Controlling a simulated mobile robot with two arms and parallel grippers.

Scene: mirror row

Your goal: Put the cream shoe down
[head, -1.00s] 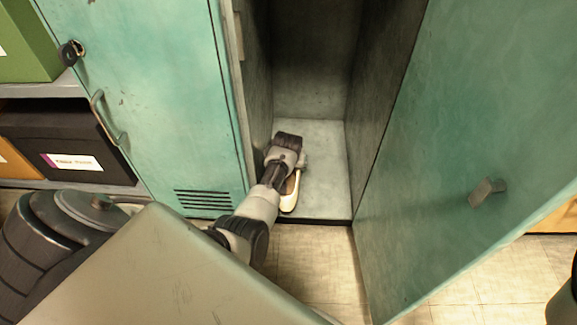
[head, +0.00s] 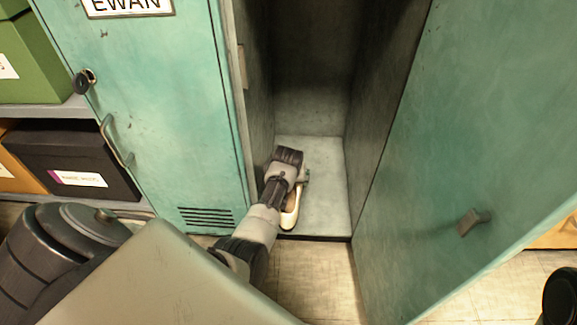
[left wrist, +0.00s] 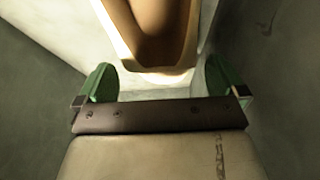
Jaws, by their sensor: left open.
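The cream shoe (head: 291,211) rests on the floor of the open locker (head: 325,190), near its front left. My left arm covers part of the shoe in the head view. My left gripper (head: 290,165) is inside the locker above and beside the shoe. In the left wrist view the gripper (left wrist: 160,85) is open, with its green fingers wide apart. The shoe (left wrist: 155,50) shows there beyond the fingertips, with its tan inside and pale rim, and appears clear of both fingers.
The open locker door (head: 480,130) stands on the right. A closed locker door with the name EWAN (head: 150,110) is on the left. A shelf with a green box (head: 30,60) and a black box (head: 75,155) is at far left. The locker floor right of the shoe is bare.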

